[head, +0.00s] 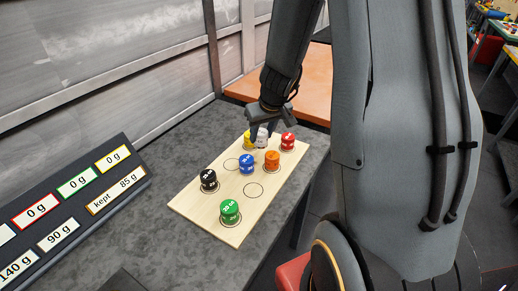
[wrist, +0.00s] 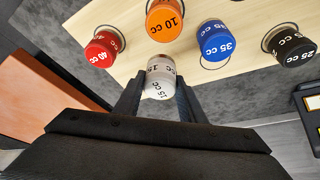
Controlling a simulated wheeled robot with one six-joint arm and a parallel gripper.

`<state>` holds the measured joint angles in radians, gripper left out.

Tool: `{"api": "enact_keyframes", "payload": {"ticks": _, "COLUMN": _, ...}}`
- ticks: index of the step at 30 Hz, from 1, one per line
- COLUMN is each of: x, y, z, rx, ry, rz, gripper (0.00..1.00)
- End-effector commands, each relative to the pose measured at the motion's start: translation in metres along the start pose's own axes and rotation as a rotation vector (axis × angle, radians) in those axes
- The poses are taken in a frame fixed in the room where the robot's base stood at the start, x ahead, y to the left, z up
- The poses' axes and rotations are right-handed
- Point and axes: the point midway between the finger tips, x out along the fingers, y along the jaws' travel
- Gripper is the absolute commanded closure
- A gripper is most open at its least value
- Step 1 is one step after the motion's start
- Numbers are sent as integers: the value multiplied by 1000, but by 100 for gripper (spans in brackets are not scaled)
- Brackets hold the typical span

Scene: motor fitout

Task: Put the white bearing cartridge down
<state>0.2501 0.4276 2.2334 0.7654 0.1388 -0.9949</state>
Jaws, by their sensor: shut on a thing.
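The white bearing cartridge (head: 262,138) is marked 15 cc, read in the wrist view (wrist: 160,78). My gripper (head: 264,124) is shut on it, with one dark finger on each side in the wrist view (wrist: 158,92). In the head view it is at the far end of the pale wooden board (head: 205,215), between the yellow cartridge (head: 247,140) and the red cartridge (head: 288,141). I cannot tell whether its base touches the board. The gripper partly hides the white and yellow cartridges in the head view.
Orange (head: 272,160), blue (head: 246,164), black (head: 208,180) and green (head: 230,210) cartridges stand on the board. Two printed circles, left of blue (head: 231,164) and near the middle right (head: 253,191), are empty. A dark display panel (head: 75,215) with gram readings stands left on the grey table.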

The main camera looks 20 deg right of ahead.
Motion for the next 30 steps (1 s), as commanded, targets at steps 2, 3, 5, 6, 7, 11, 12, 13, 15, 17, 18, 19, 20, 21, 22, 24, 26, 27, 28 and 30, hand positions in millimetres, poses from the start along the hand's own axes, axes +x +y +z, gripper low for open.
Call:
{"api": "enact_keyframes", "payload": {"ticks": 2, "x": 4, "y": 0, "z": 1, "rx": 1, "ry": 2, "rz": 1, "gripper": 99}}
{"api": "enact_keyframes", "payload": {"ticks": 3, "x": 6, "y": 1, "z": 1, "rx": 0, "ry": 2, "rz": 1, "gripper": 99}}
{"api": "enact_keyframes", "payload": {"ticks": 5, "x": 11, "y": 1, "z": 4, "rx": 2, "ry": 2, "rz": 1, "gripper": 99}}
{"api": "enact_keyframes", "payload": {"ticks": 6, "x": 16, "y": 1, "z": 6, "rx": 3, "ry": 1, "rz": 1, "gripper": 99}}
{"api": "enact_keyframes", "payload": {"ticks": 7, "x": 20, "y": 2, "z": 8, "rx": 3, "ry": 1, "rz": 2, "gripper": 99}}
{"api": "enact_keyframes", "payload": {"ticks": 11, "x": 34, "y": 2, "z": 13, "rx": 3, "ry": 1, "rz": 2, "gripper": 99}}
{"api": "enact_keyframes", "payload": {"ticks": 12, "x": 36, "y": 2, "z": 14, "rx": 3, "ry": 1, "rz": 2, "gripper": 99}}
{"api": "enact_keyframes", "payload": {"ticks": 13, "x": 38, "y": 2, "z": 15, "rx": 3, "ry": 1, "rz": 2, "gripper": 99}}
{"api": "enact_keyframes", "payload": {"ticks": 15, "x": 41, "y": 2, "z": 16, "rx": 3, "ry": 2, "rz": 2, "gripper": 99}}
{"api": "enact_keyframes", "payload": {"ticks": 17, "x": 41, "y": 2, "z": 16, "rx": 2, "ry": 2, "rz": 2, "gripper": 99}}
{"api": "enact_keyframes", "payload": {"ticks": 18, "x": 41, "y": 2, "z": 16, "rx": 2, "ry": 2, "rz": 2, "gripper": 99}}
{"api": "enact_keyframes", "payload": {"ticks": 19, "x": 41, "y": 2, "z": 16, "rx": 2, "ry": 2, "rz": 2, "gripper": 99}}
{"api": "enact_keyframes", "payload": {"ticks": 20, "x": 40, "y": 2, "z": 16, "rx": 2, "ry": 2, "rz": 2, "gripper": 99}}
{"api": "enact_keyframes", "payload": {"ticks": 21, "x": 40, "y": 2, "z": 16, "rx": 2, "ry": 2, "rz": 2, "gripper": 99}}
{"api": "enact_keyframes", "payload": {"ticks": 22, "x": 40, "y": 2, "z": 16, "rx": 2, "ry": 2, "rz": 2, "gripper": 99}}
{"api": "enact_keyframes", "payload": {"ticks": 24, "x": 40, "y": 2, "z": 16, "rx": 2, "ry": 2, "rz": 2, "gripper": 99}}
{"api": "enact_keyframes", "payload": {"ticks": 26, "x": 41, "y": 2, "z": 16, "rx": 2, "ry": 2, "rz": 2, "gripper": 99}}
{"api": "enact_keyframes", "payload": {"ticks": 27, "x": 42, "y": 2, "z": 17, "rx": 2, "ry": 2, "rz": 2, "gripper": 99}}
{"api": "enact_keyframes", "payload": {"ticks": 28, "x": 42, "y": 2, "z": 17, "rx": 2, "ry": 2, "rz": 2, "gripper": 99}}
{"api": "enact_keyframes", "payload": {"ticks": 30, "x": 44, "y": 2, "z": 17, "rx": 2, "ry": 3, "rz": 2, "gripper": 99}}
